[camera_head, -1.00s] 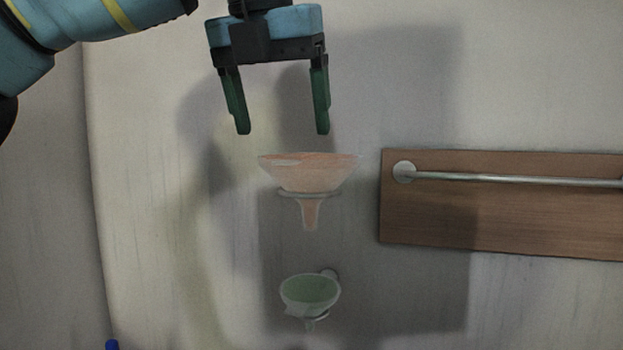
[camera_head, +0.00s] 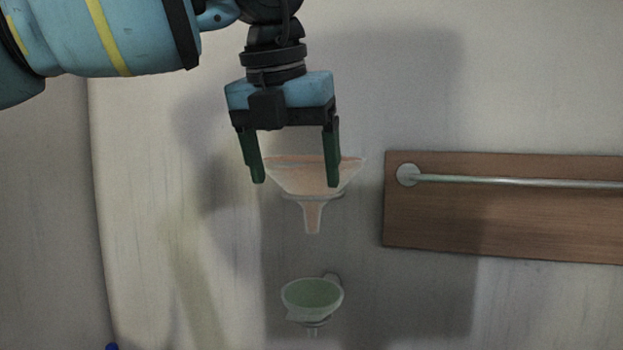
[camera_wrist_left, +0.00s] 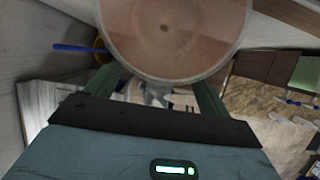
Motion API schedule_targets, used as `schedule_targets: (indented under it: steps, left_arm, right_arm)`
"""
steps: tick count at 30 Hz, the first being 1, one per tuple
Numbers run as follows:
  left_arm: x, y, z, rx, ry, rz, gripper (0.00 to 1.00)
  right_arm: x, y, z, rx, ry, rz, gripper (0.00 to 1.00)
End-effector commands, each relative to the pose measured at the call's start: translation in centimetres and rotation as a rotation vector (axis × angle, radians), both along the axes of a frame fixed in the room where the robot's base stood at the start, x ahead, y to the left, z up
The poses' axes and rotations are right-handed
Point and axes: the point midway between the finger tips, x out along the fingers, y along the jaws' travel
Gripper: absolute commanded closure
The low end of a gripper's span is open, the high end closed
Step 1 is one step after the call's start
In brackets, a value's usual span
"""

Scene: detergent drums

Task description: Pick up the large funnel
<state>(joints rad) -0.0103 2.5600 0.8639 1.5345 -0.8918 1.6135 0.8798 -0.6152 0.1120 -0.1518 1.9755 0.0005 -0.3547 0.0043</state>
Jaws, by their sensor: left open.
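The large funnel (camera_head: 312,182) is translucent with an orange tint and sits upright in a ring holder on the wall, spout down. In the left wrist view its round mouth (camera_wrist_left: 172,35) fills the top middle. My left gripper (camera_head: 297,183) points down with its fingers apart, overlapping the funnel's upper part in the head view. One finger is near the left rim and the other is in front of the right part of the bowl. I cannot tell whether they touch it. A smaller green funnel (camera_head: 312,296) hangs below in its own holder. My right gripper is not in view.
A wooden board (camera_head: 500,222) with a metal rail (camera_head: 520,181) is on the wall to the right. A small blue object (camera_head: 113,346) shows at the bottom left. The wall left of the funnels is bare.

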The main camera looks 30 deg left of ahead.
Motion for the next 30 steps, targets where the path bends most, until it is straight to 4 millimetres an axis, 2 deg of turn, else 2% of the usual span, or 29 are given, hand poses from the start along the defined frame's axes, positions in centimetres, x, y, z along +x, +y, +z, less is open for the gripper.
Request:
schedule_targets:
  steps: [4, 21, 30]
  left_arm:
    - [0.01, 0.0, 0.01, 0.0, 0.0, 0.0, 0.22]
    - [0.02, 0.01, 0.02, 0.0, 0.0, 0.0, 0.96]
    - [-0.14, 0.11, 0.21, 0.0, -0.001, 0.001, 0.98]
  right_arm:
    - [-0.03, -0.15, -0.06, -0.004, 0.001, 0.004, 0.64]
    - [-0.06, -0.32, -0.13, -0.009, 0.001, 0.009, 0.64]
    - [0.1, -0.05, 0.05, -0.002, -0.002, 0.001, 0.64]
